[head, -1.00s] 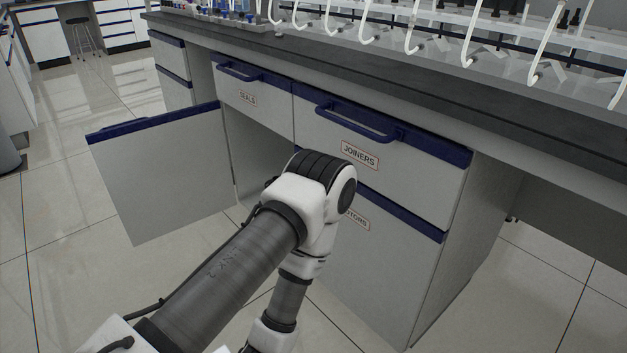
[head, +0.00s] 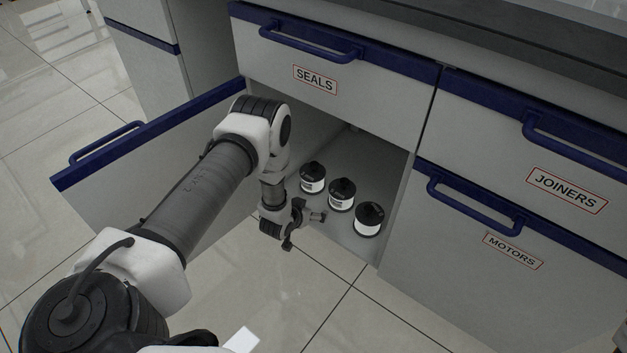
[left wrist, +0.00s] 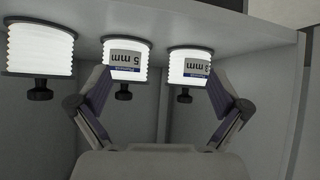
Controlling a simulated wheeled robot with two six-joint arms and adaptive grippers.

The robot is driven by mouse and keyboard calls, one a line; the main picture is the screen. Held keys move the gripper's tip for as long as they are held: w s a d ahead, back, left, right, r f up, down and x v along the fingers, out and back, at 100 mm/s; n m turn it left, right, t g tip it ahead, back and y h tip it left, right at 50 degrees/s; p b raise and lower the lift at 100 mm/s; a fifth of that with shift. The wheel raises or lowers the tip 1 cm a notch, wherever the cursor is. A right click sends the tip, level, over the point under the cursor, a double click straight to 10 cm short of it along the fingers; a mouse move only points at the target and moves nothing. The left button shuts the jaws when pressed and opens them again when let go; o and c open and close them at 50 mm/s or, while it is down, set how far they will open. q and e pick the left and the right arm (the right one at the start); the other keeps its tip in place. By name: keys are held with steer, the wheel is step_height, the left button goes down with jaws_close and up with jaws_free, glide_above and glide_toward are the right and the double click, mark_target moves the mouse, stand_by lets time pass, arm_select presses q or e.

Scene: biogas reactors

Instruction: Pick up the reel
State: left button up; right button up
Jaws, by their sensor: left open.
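Three reels stand in a row inside the open cabinet: a far one (head: 313,178), a middle one (head: 341,195) and a near one (head: 369,220). Each has black flanges, a black knob on top and white winding. In the left wrist view they appear upside down: a left reel (left wrist: 40,50), a middle reel (left wrist: 126,60) labelled 5 mm and a right reel (left wrist: 189,66) with a partly covered label. My left gripper (head: 303,228) is open and empty at the cabinet mouth, in front of the reels. Its fingers (left wrist: 160,85) straddle the middle and right reels in that view, apparently without contact. My right gripper is out of view.
The open cabinet door (head: 150,150) stands to the left, behind my left arm. The SEALS drawer (head: 330,75) hangs above the opening. The MOTORS front (head: 480,255) and JOINERS drawer (head: 540,140) are closed on the right. Tiled floor (head: 320,300) is clear in front.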

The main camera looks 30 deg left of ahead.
mark_target(310, 175)
arm_select(q)
steer(key=w+a, duration=0.2)
steer(key=w+a+r+t, duration=0.1)
steer(key=w+a, duration=0.1)
steer(key=w+a+r+t, duration=0.1)
steer(key=w+a, duration=0.1)
steer(key=shift+r+y, duration=0.15)
steer(key=shift+y, duration=0.25)
steer(key=shift+t, duration=0.3)
steer(key=b+x, duration=0.4)
steer(key=x, duration=0.1)
steer(key=b+x, duration=0.2)
steer(key=shift+w+a, duration=0.3)
steer(key=shift+w+r, duration=0.15)
steer(key=shift+r, duration=0.05)
steer(key=c, duration=1)
